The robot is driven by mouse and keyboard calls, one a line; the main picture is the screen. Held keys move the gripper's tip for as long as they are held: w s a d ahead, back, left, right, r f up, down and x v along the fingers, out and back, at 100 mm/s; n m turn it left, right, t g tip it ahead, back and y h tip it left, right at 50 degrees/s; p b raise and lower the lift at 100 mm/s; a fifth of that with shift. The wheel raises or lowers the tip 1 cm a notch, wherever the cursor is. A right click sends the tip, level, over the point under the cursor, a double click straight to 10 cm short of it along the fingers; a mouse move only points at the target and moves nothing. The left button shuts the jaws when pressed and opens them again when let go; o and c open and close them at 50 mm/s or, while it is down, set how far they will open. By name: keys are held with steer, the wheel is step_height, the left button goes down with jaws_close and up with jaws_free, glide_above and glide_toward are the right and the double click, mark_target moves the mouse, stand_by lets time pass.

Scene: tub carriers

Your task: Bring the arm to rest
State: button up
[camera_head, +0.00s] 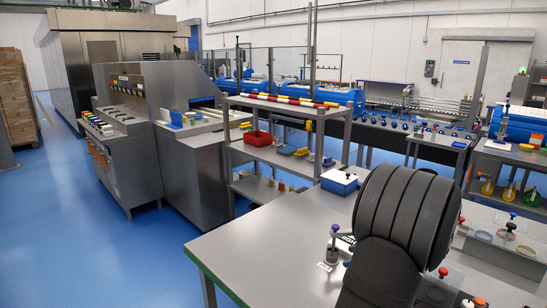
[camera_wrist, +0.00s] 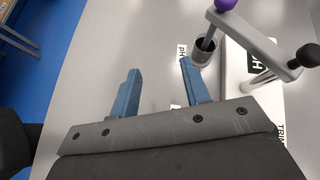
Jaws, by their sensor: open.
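My gripper (camera_wrist: 159,67) shows in the wrist view with its two blue fingers spread apart. Nothing is between them except the bare grey table surface (camera_wrist: 110,60) beneath. A metal holder with a purple knob (camera_head: 334,231) stands on the table just left of my arm. In the wrist view the purple knob (camera_wrist: 225,5) and a grey bar (camera_wrist: 255,45) lie to the right of the fingers, apart from them.
A small grey cup (camera_wrist: 205,51) and a white labelled block (camera_wrist: 236,75) are close to the right finger. Small knobbed items crowd the right side. The table's left part is clear.

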steer(key=shift+w+d+f+n+g+h, duration=0.25)
steer(key=shift+n+g+h, duration=0.2)
steer(key=shift+g, duration=0.15)
steer(key=shift+w+d+f+n+g+h, duration=0.2)
steer(key=shift+n+g+h, duration=0.25)
steer(key=shift+g, duration=0.15)
steer(key=shift+o, duration=0.5)
steer(key=o, duration=0.3)
steer(key=shift+w, duration=0.1)
steer(key=o, duration=0.8)
steer(key=shift+w+a+r+n+g+h, duration=0.15)
steer(key=shift+w+r+n+g+h, duration=0.25)
steer(key=shift+w+r+n, duration=0.7)
steer(key=shift+o, duration=0.3)
steer(key=w+a+r+n+g+h, duration=0.1)
steer(key=w+r+n+g+h, duration=0.1)
steer(key=w+r+n, duration=0.2)
step_height(320, 180, up, 3)
steer(key=shift+w+n, duration=0.4)
steer(key=shift+n, duration=0.1)
steer(key=w+a+r+n+g+h, duration=0.1)
steer(key=w+r+n+h, duration=0.1)
steer(key=r, duration=0.4)
steer(key=w+a+r+n+h, duration=0.2)
steer(key=r+n+h, duration=0.1)
steer(key=r, duration=0.4)
step_height(320, 180, down, 10)
steer(key=shift+f, duration=0.15)
